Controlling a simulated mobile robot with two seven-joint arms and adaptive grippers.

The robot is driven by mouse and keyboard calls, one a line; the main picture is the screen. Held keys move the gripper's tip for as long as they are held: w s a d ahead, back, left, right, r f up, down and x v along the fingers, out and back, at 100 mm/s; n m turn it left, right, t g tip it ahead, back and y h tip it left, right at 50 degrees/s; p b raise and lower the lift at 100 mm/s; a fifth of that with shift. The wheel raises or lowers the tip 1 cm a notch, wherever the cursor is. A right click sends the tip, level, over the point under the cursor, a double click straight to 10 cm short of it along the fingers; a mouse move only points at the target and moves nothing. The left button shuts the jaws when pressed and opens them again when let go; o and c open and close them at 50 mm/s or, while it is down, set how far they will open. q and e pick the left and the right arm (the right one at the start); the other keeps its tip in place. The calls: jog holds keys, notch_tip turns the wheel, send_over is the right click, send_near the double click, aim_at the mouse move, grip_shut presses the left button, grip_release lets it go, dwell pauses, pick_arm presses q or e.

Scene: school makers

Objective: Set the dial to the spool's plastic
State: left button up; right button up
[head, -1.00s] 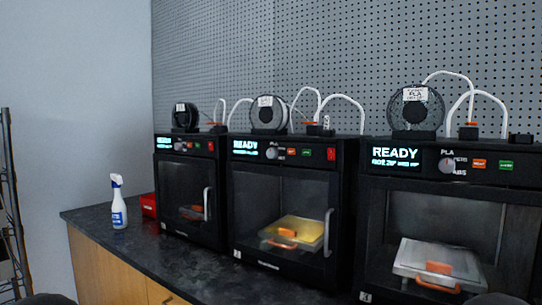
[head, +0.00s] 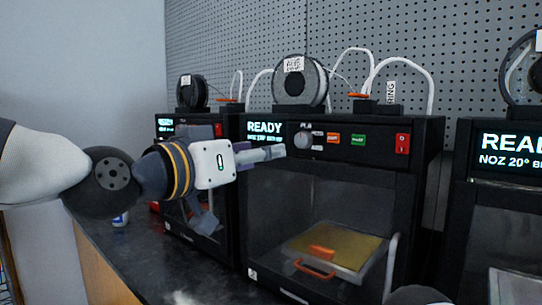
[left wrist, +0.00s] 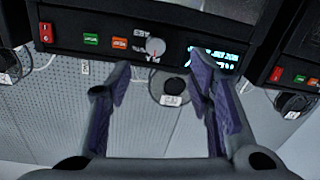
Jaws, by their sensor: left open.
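The middle printer's grey-white dial (head: 303,140) sits on its black front panel beside the READY screen (head: 265,128). PLA is printed above it; the other markings and the pointer's setting are too small to read surely. A dark filament spool (head: 299,82) with a white label (head: 293,64) stands on top; its lettering is blurred. My left gripper (head: 276,151) is open, just left of and in front of the dial. In the left wrist view, upside down, the dial (left wrist: 155,47) appears beyond the open fingers (left wrist: 163,80), apart from them. My right gripper is out of view.
Orange (head: 333,138), green (head: 359,140) and red (head: 402,142) controls sit right of the dial. The printer door's handle (head: 391,265) is below. Another printer (head: 500,200) stands at right, a smaller-looking one behind my left arm. White tubes (head: 432,90) arch above.

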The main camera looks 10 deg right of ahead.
aim_at(301, 141)
pick_arm(q)
jog(key=x, duration=0.7)
jog(key=r+b+x, duration=0.1)
jog(key=x, duration=0.2)
jog(key=shift+w+d, duration=0.1)
jog(key=shift+d, duration=0.25)
jog(key=shift+w+d+r, duration=0.1)
jog(key=shift+w+d, duration=0.15)
jog(key=shift+d, duration=0.1)
grip_shut()
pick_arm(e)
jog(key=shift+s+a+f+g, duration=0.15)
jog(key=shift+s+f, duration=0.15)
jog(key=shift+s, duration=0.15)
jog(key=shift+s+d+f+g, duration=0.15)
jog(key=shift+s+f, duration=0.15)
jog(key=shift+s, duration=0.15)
